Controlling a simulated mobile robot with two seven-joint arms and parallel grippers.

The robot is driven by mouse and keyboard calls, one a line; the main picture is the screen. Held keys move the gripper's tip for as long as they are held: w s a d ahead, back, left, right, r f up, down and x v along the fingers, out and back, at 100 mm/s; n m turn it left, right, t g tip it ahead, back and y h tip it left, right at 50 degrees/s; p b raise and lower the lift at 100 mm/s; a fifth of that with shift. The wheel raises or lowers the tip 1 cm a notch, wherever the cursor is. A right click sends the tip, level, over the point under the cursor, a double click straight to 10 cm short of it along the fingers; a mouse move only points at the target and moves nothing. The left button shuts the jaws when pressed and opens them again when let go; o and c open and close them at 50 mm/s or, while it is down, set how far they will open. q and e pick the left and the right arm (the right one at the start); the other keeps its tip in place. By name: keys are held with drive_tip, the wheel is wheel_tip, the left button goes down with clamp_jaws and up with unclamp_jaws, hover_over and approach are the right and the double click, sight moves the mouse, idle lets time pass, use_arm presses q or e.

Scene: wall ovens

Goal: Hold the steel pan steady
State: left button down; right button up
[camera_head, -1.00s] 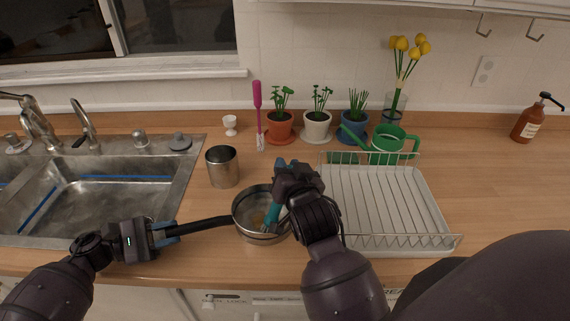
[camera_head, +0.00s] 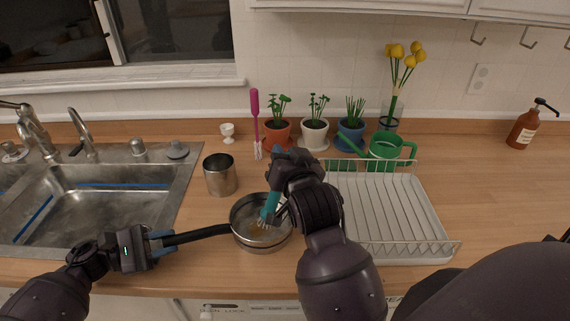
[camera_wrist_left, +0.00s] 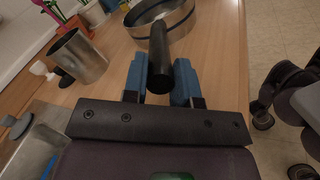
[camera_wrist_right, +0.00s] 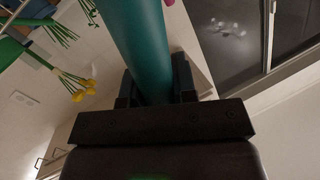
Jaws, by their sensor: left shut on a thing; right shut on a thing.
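The steel pan (camera_head: 240,236) stands on the wooden counter, its black handle (camera_head: 200,234) pointing left. My left gripper (camera_head: 163,240) is shut on the handle near its free end. The left wrist view shows the handle (camera_wrist_left: 159,55) between the blue fingers, with the pan (camera_wrist_left: 178,18) beyond. My right gripper (camera_head: 279,202) is above the pan's right side, shut on a teal-handled tool (camera_head: 270,206). The tool slants down into the pan, its pale wiry head over a yellowish patch. Its teal handle (camera_wrist_right: 138,40) fills the middle of the right wrist view. My right arm hides part of the pan's right rim.
A steel cup (camera_head: 220,176) stands behind the pan. A dish rack (camera_head: 400,250) is close on the right, the sink (camera_head: 90,215) on the left. Potted plants (camera_head: 315,132), a pink brush (camera_head: 255,115) and a green watering can (camera_head: 388,148) line the back.

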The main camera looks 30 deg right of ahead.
drive_tip(key=shift+r, duration=0.4)
wheel_tip(320, 180, up, 3)
drive_tip(key=shift+f, duration=0.1)
idle(0.4)
drive_tip(key=shift+f, duration=0.1)
idle(0.7)
drive_tip(key=shift+s+d+f, duration=0.15)
drive_tip(key=shift+d+f, duration=0.25)
drive_tip(key=shift+f, duration=0.35)
